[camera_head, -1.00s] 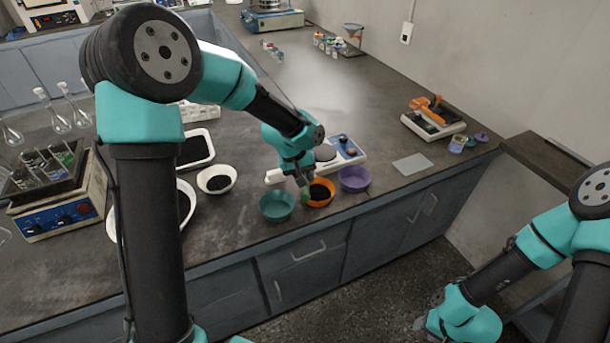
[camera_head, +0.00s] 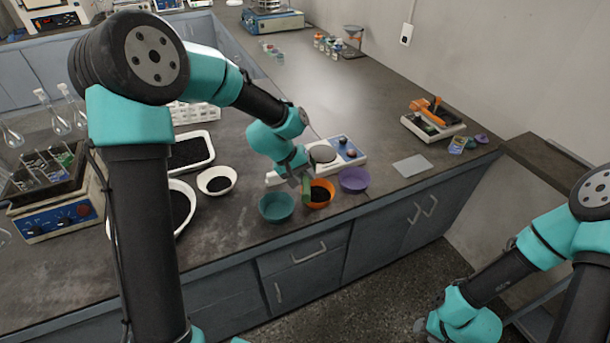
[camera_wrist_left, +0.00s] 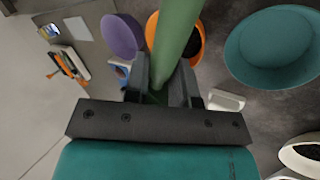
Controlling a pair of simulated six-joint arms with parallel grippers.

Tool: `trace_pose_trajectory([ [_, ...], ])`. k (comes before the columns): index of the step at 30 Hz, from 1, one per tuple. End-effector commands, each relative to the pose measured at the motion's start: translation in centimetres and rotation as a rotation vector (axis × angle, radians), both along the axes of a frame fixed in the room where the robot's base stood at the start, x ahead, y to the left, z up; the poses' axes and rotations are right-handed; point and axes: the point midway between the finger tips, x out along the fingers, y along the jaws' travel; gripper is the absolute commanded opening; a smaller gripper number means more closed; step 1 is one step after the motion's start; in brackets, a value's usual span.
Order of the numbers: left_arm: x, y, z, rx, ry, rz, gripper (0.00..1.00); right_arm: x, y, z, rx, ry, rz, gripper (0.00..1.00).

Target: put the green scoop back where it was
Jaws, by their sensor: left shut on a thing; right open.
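My left gripper (camera_head: 299,178) is shut on the green scoop (camera_head: 306,190). In the left wrist view the scoop (camera_wrist_left: 176,35) shows as a green shaft between the two fingers (camera_wrist_left: 160,88), running up out of the picture. In the head view it hangs by the left rim of the orange bowl (camera_head: 322,193), which holds dark material. I cannot tell whether the scoop touches the bowl. My right gripper (camera_head: 430,328) is low at the right, over the floor and away from the counter, open; its fingers are hard to make out.
The teal bowl (camera_head: 276,208) stands left of the orange bowl and the purple bowl (camera_head: 354,179) right of it. A white balance (camera_head: 347,152) is behind them. A tray with an orange-handled tool (camera_head: 432,122) and a flat grey plate (camera_head: 412,165) lie to the right.

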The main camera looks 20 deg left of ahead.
Motion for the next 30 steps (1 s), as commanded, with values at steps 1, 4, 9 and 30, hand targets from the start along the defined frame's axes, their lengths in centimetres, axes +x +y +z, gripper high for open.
trace_pose_trajectory([
  [1, 0.0, 0.0, 0.0, 0.0, 0.0, 0.0, 0.0, 0.0, 0.0, 0.0, 0.0, 0.0, 0.0, 0.43],
  [4, 0.0, 0.0, 0.0, 0.0, 0.0, 0.0, 0.0, 0.0, 0.0, 0.0, 0.0, 0.0, 0.0, 0.43],
  [9, 0.1, -0.1, 0.0, 0.002, 0.001, -0.018, 0.0, 0.0, 0.0, 0.0, 0.0, 0.0, 0.0, 0.43],
  [30, 2.4, -0.4, -0.4, 0.001, 0.0, -0.662, 0.0, 0.0, 0.0, 0.0, 0.0, 0.0, 0.0, 0.43],
])
